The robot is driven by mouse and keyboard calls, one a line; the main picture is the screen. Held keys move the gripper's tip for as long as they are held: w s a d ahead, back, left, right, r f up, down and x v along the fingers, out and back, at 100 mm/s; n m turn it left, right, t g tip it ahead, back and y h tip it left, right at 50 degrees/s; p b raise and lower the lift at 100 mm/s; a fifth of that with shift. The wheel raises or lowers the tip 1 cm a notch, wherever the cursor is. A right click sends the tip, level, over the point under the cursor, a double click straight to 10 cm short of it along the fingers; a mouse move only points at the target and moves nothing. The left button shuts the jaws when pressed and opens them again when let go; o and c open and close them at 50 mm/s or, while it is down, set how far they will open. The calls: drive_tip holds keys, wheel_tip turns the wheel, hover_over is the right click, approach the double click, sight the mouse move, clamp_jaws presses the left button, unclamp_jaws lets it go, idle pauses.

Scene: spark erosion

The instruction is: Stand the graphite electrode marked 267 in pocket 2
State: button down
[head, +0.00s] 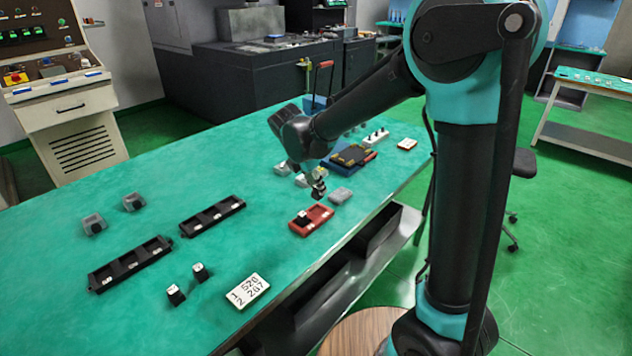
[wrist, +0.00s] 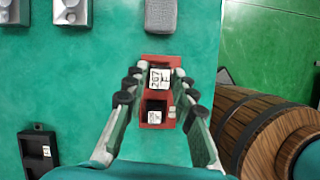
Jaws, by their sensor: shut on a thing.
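My gripper (head: 318,186) is shut on a dark block, the graphite electrode marked 267 (wrist: 160,78), whose white top label shows sideways between the fingers in the wrist view. In the head view my gripper hangs above the far right part of the red holder (head: 311,219), and the electrode looks clear of it. The red holder (wrist: 157,61) lies beneath in the wrist view. A second dark electrode (wrist: 154,115) with a white label sits in the holder's other pocket; it also shows in the head view (head: 303,216).
A card (head: 247,291) reads 1 520, 2 267. Two loose electrodes (head: 175,294) (head: 200,272) stand near it. Two black racks (head: 130,263) (head: 212,215) lie to the left. A grey block (head: 340,195) lies close behind the red holder.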

sight(314, 197)
drive_tip(key=shift+f, duration=3.1)
drive_tip(key=shift+f, duration=0.15)
drive_tip(key=c, duration=1.2)
unclamp_jaws()
drive_tip(key=shift+o, duration=0.2)
drive_tip(key=v, duration=1.2)
drive_tip(key=s+d+f+m+y, duration=0.1)
drive_tip(key=s+d+f+m, duration=0.3)
drive_tip(key=d+m, duration=0.5)
drive_tip(key=s+d+f+m+y, duration=0.1)
drive_tip(key=s+d+f+m, duration=0.3)
drive_tip(key=d+m, duration=0.5)
drive_tip(key=s+d+f+m+t+y, duration=0.1)
drive_tip(key=s+d+f+m, duration=0.3)
drive_tip(key=s+d+m, duration=0.3)
drive_tip(key=shift+s+d+m, duration=0.3)
drive_tip(key=shift+d+m, duration=0.6)
drive_tip(key=shift+d, duration=0.25)
